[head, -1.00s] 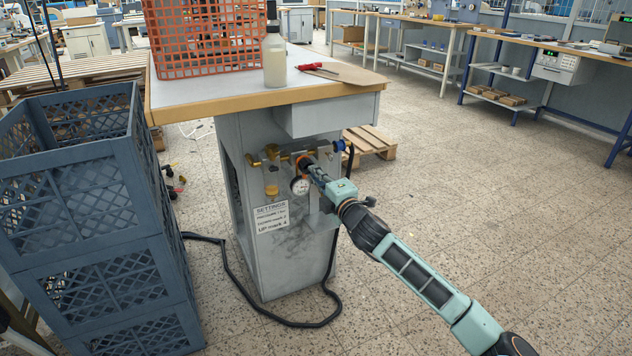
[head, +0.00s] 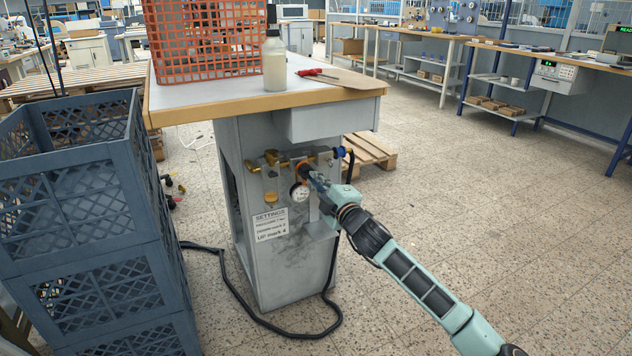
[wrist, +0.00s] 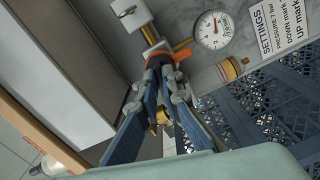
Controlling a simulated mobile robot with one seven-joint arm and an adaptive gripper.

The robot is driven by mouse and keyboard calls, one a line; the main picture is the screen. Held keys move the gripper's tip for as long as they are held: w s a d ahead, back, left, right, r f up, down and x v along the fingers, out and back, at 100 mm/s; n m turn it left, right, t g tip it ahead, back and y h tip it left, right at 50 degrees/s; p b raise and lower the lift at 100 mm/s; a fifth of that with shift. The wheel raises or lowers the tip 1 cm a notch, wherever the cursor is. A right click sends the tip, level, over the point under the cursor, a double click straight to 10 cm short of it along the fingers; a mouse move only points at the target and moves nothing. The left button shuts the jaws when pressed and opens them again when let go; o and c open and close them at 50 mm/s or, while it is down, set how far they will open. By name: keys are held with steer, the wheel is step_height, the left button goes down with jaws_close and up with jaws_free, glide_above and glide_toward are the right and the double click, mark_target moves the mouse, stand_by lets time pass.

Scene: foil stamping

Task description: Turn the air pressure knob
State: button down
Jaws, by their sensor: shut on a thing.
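The air pressure knob, with an orange collar (wrist: 180,55), is on the front of the grey cabinet (head: 270,265), under the worktop. My gripper (head: 312,178) reaches it from the lower right in the head view. In the wrist view its fingers (wrist: 166,64) close around the knob, hiding most of it. The round white pressure gauge (wrist: 213,29) is right of the knob in the wrist view; in the head view the gauge (head: 299,193) is just below it. The needle is too small to read surely. A white settings sign (head: 270,223) is below the gauge.
Brass fittings (head: 271,157) and a blue part (head: 339,152) flank the knob. Stacked blue crates (head: 90,210) stand at left. The worktop (head: 215,98) overhangs the cabinet. A black hose (head: 235,295) loops on the floor.

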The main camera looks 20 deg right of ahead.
steer(key=c, duration=2.1)
jaws_free()
steer(key=shift+s, duration=0.1)
steer(key=s, duration=1.2)
steer(key=shift+d, duration=0.15)
steer(key=shift+w, duration=0.1)
